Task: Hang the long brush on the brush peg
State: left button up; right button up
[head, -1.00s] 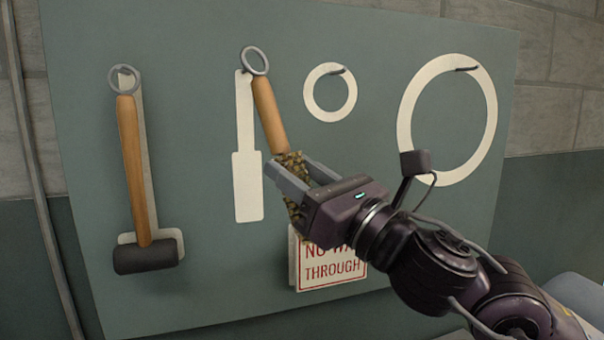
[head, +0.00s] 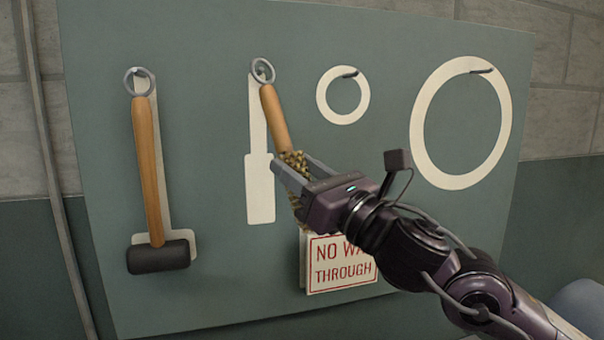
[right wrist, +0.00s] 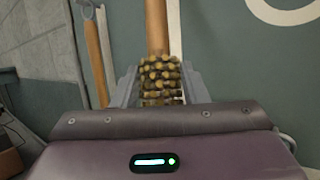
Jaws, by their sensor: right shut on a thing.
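The long brush (head: 274,115) has a wooden handle, a metal ring at its top and a bristled head. My right gripper (head: 293,178) is shut on the bristled head, which also shows between the fingers in the right wrist view (right wrist: 160,80). The brush is tilted, its ring up and to the left. The ring (head: 263,70) overlaps the brush peg area at the top of the white brush outline (head: 260,190). I cannot tell whether the peg is through the ring. My left gripper is not in view.
A mallet (head: 148,170) hangs by its ring at the left of the green board (head: 210,300). A small ring outline (head: 323,98) and a large ring outline (head: 418,125), each with a peg, are to the right. A sign (head: 340,265) is below my gripper.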

jog(key=shift+w, duration=0.15)
dwell(0.5)
jog(key=shift+b, duration=0.4)
jog(key=shift+r+b, duration=0.1)
jog(key=shift+b, duration=0.2)
dwell(0.4)
jog(key=shift+w+a+f+b, duration=0.1)
jog(key=shift+w+f+b, duration=0.3)
jog(key=shift+b, duration=0.15)
jog(key=shift+w+f+b, duration=0.15)
jog(key=shift+b, duration=0.65)
dwell(0.6)
dwell(0.5)
